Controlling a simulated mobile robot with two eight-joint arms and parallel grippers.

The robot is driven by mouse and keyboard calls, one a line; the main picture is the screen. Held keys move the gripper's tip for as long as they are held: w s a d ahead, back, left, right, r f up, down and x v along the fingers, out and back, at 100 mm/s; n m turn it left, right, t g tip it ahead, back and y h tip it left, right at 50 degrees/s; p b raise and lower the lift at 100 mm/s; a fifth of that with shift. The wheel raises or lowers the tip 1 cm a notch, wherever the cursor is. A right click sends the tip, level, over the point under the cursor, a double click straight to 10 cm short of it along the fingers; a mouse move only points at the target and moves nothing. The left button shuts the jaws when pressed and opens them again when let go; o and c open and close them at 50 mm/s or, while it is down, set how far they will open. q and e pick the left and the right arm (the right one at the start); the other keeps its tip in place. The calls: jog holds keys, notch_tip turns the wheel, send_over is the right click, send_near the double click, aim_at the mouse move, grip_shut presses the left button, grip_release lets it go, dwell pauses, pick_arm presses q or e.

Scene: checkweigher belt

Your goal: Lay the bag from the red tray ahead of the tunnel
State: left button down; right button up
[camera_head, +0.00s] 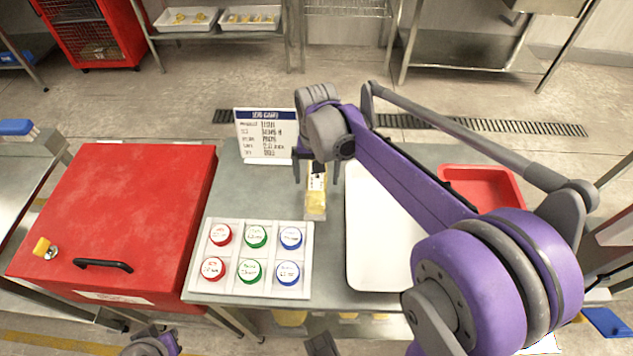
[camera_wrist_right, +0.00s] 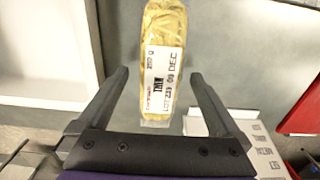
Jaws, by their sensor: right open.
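A clear bag of yellow pasta (camera_head: 316,203) with a white printed label lies on the grey surface, left of the white tray. It also shows in the wrist view (camera_wrist_right: 163,45). My right gripper (camera_head: 316,176) is open over the bag's far end, one finger to each side. In the wrist view, gaps show between the bag and both fingers (camera_wrist_right: 160,78). The red tray (camera_head: 484,186) is at the right, partly behind my right arm; no bag shows in its visible part. A big red housing (camera_head: 130,210) with a black handle stands at the left; no tunnel opening is visible. Only part of my left arm shows at the bottom edge.
A white tray (camera_head: 358,278) lies right of the bag, partly hidden by my arm. A white rack (camera_head: 233,245) with several coloured round pieces is between the red housing and the bag. A job card (camera_head: 266,137) stands behind. Bare grey surface shows around the bag.

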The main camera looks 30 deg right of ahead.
jog(key=shift+f, duration=0.75)
grip_shut()
